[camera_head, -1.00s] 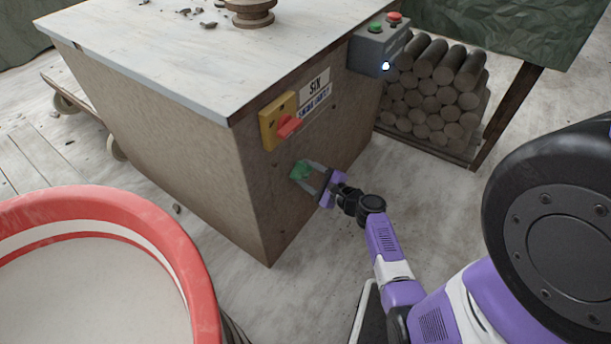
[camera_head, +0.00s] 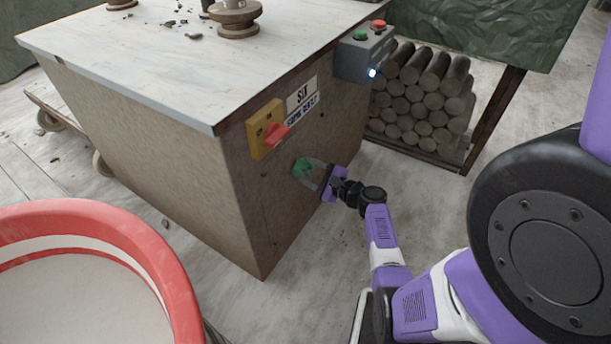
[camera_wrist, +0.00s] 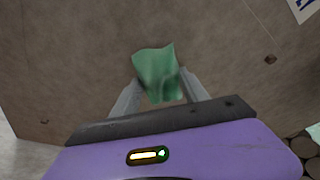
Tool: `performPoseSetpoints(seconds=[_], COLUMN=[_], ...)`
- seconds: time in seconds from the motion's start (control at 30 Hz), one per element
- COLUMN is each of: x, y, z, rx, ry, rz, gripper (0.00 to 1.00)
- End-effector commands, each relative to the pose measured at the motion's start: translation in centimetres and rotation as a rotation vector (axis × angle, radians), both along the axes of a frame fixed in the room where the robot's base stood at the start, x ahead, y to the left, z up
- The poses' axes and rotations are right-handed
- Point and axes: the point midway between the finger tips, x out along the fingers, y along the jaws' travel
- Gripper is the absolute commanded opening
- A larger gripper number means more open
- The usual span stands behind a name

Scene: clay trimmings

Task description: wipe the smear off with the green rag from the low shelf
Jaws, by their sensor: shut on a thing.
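The green rag (camera_head: 302,167) is held between the fingers of my gripper (camera_head: 311,174), against or just in front of the brown side panel of the cabinet (camera_head: 225,205), below the yellow and red switch. In the wrist view the rag (camera_wrist: 158,73) is crumpled between the two fingertips of my gripper (camera_wrist: 159,92), with the brown panel behind it. I cannot tell whether the rag touches the panel. I see no clear smear in either view; the rag may hide part of the panel.
A grey button box (camera_head: 362,55) is at the cabinet's upper corner. Stacked clay logs (camera_head: 425,100) stand behind. A red-rimmed tub (camera_head: 130,235) is at front left.

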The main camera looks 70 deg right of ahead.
Motion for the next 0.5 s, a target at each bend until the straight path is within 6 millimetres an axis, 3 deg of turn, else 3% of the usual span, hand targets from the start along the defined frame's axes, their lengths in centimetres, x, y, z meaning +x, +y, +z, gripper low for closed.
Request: performPoseSetpoints(seconds=[0.5], x=[-0.4], y=[-3.2], z=[0.0], rx=[-0.001], ry=[-0.002], rz=[-0.001], gripper=[0.2])
